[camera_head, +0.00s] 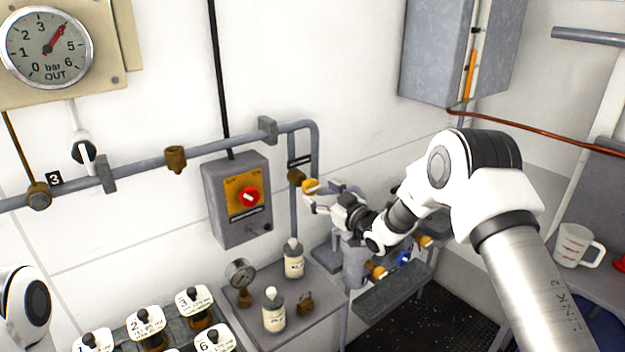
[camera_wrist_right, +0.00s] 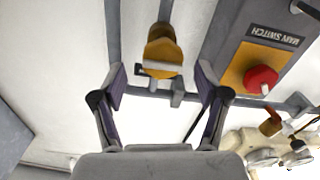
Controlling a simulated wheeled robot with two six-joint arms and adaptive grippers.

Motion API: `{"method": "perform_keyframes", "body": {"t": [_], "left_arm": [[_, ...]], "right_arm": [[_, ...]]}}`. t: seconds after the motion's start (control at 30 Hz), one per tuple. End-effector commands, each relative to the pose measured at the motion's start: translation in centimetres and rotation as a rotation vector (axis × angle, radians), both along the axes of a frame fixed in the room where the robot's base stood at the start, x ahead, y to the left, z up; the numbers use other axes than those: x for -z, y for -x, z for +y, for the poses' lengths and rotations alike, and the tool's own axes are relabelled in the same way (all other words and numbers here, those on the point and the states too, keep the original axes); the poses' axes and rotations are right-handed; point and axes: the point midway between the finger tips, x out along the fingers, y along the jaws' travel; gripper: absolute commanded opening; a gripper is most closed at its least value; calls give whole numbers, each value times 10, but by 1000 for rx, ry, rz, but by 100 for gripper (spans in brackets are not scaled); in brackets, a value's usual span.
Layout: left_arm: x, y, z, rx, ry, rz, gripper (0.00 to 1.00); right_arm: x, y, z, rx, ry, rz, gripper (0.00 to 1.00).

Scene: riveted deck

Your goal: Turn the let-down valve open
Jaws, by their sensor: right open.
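A yellow valve knob (camera_head: 310,186) sits on the vertical grey pipe right of the switch box, on a brass body. I cannot read a label naming it as the let-down valve. In the right wrist view the knob (camera_wrist_right: 163,52) is round with a pale bar across it. My right gripper (camera_head: 322,195) is close in front of the knob. In its wrist view the open fingers (camera_wrist_right: 160,84) are on either side below the knob, with empty space between them. Contact is not visible. My left gripper is out of view; only a piece of my left arm shows.
A grey switch box with a red knob (camera_head: 249,197) is left of the pipe. A pressure gauge (camera_head: 47,48) reads about 3.5 to 4 bar. Bottles (camera_head: 294,260) and a small gauge (camera_head: 240,274) stand on the shelf below. A blue-handled valve (camera_head: 404,258) is under my right arm.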

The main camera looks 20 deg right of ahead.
Motion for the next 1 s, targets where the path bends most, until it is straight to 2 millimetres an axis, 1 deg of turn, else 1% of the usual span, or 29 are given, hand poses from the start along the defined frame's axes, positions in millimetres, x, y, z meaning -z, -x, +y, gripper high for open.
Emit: {"method": "perform_keyframes", "body": {"t": [0.03, 0.1, 0.2, 0.3, 0.5, 0.57, 0.6, 0.67, 0.7, 1.0], "left_arm": [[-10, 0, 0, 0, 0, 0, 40], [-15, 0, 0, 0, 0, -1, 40], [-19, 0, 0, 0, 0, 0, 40], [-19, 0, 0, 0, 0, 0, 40], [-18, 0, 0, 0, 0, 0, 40], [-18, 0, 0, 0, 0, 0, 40], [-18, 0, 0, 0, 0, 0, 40], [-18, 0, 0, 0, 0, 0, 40], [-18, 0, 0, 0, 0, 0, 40], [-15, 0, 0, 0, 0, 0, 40]], "right_arm": [[-4, -10, 4, -1, 3, 0, 74], [-4, -22, 8, 0, 1, 0, 74], [-2, -33, 13, 0, 0, 1, 74], [0, -38, 14, 0, -1, 3, 74], [1, -38, 14, 2, -2, 4, 74], [1, -38, 14, 2, -2, 4, 53], [1, -38, 14, 2, -2, 4, 39], [1, -38, 14, 2, -2, 4, 17], [1, -38, 14, 2, -2, 4, 14], [1, -38, 14, 1, 10, -3, 14]]}}
